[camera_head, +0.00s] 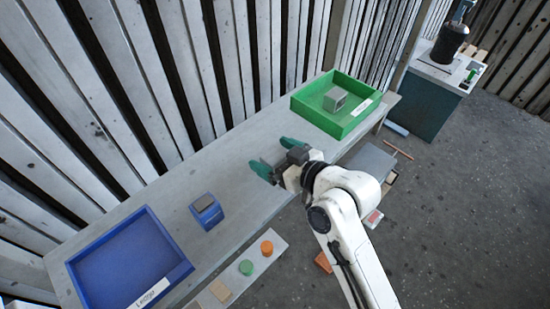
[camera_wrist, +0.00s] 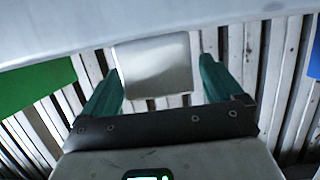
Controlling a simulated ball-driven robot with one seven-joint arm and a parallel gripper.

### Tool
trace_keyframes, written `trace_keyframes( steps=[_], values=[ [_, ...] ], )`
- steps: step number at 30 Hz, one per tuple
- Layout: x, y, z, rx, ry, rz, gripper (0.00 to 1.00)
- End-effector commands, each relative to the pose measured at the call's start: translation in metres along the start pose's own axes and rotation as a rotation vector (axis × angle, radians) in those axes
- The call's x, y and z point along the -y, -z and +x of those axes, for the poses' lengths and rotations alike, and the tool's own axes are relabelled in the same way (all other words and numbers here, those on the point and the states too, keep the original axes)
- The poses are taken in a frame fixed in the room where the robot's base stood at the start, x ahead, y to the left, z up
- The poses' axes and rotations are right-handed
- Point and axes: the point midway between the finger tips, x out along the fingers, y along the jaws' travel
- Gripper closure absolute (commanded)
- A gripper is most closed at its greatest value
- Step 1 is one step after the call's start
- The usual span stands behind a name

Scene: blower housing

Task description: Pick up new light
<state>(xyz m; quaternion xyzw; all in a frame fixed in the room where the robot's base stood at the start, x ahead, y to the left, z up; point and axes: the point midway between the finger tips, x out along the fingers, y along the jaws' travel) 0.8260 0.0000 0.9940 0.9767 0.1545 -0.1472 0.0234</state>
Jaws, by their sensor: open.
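My gripper (camera_head: 272,156) is over the grey bench, with its two green fingers apart. In the wrist view a pale grey, block-shaped thing (camera_wrist: 155,66) shows between the open fingers. I cannot tell whether it is the new light or whether the fingers touch it. In the head view nothing clear shows between the fingers. A grey box (camera_head: 335,99) lies in the green tray (camera_head: 361,125), right of my gripper. No label plainly marks any of these as the new light.
A blue tray (camera_head: 131,262), seemingly empty, sits at the bench's left end. A lower strip in front of the bench holds a green disc (camera_head: 246,267) and an orange disc (camera_head: 267,248). A slatted wall (camera_head: 180,85) closes the back. A dark-green cabinet (camera_head: 425,104) stands far right.

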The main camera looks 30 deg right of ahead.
Motion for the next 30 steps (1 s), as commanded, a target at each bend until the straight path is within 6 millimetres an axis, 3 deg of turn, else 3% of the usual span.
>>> trace_keyframes(
  steps=[3, 21, 30],
  values=[
    [0.0001, -0.0003, -0.0002, 0.000, 0.000, 0.000, 0.06],
    [0.0000, -0.0005, -0.0005, 0.001, 0.000, 0.000, 0.64],
    [-0.0001, 0.0013, -0.0009, 0.000, 0.000, 0.000, 0.65]
  ],
)
